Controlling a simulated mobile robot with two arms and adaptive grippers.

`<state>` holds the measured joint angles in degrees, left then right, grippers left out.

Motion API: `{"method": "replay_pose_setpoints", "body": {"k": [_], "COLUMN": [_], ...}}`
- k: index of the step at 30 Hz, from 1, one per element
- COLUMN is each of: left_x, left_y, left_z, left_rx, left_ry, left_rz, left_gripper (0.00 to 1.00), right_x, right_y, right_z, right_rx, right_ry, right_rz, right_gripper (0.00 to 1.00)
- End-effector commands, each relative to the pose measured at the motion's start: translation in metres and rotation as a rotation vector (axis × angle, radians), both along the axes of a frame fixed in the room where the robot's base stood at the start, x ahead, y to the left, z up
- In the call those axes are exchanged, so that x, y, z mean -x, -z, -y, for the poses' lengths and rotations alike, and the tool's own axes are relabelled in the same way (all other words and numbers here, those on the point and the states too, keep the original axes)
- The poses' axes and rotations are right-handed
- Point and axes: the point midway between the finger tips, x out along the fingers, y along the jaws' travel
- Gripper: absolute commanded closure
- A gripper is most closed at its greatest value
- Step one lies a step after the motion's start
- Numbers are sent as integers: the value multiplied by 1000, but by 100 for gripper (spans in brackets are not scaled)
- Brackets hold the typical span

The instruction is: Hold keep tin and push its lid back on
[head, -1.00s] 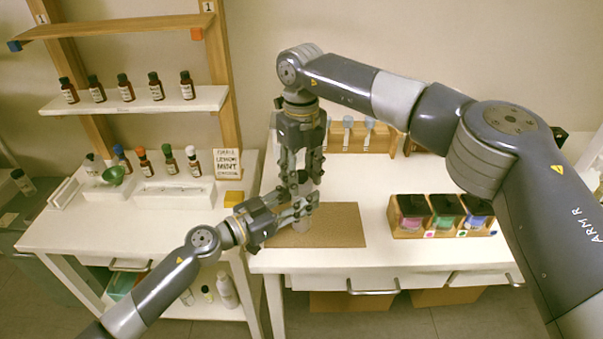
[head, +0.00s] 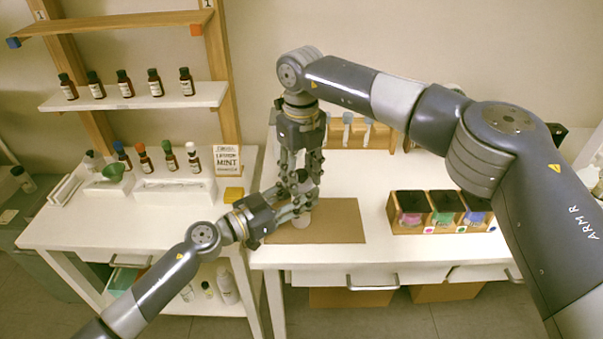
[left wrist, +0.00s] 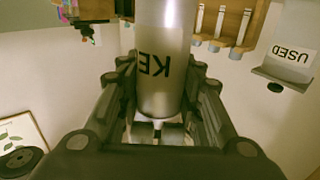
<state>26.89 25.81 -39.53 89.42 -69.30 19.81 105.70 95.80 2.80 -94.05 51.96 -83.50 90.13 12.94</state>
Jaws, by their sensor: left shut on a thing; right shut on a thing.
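The keep tin is a grey metal cylinder (left wrist: 165,50) with dark letters starting "KE", upside down in the left wrist view. My left gripper (left wrist: 158,90) is shut around it. In the head view my left gripper (head: 297,205) reaches in from the left above the brown mat. A small pale rounded part (head: 301,221) shows below its fingers; I cannot tell if it is the tin's end. My right gripper (head: 300,183) points down from above, directly over and close to the left fingers. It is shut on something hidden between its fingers. I cannot make out the lid.
The brown mat (head: 340,221) lies on the white table (head: 350,258). A wooden rack of coloured jars (head: 437,228) stands to the right, test tubes (head: 347,128) behind.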

Motion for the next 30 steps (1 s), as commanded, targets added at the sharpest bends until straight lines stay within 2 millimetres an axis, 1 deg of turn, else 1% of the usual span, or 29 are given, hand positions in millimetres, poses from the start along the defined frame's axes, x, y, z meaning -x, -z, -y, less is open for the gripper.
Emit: {"method": "replay_pose_setpoints", "body": {"k": [1, 5, 13, 30], "left_x": [1, 1, 1, 0], "left_y": [0, -1, -1, 0], "left_z": [1, 1, 1, 0], "left_rx": [2, 2, 2, 1], "left_ry": [4, 4, 3, 1], "left_rz": [1, 1, 1, 1], "left_gripper": [100, 100, 100, 100], "right_x": [1, 1, 1, 0], "right_y": [6, 6, -3, -6], "right_z": [1, 2, 2, 0], "right_rx": [6, 6, 4, 0], "right_ry": [0, 0, 0, 0], "right_rz": [-6, -7, -8, -3], "right_gripper": [76, 76, 77, 77]}}
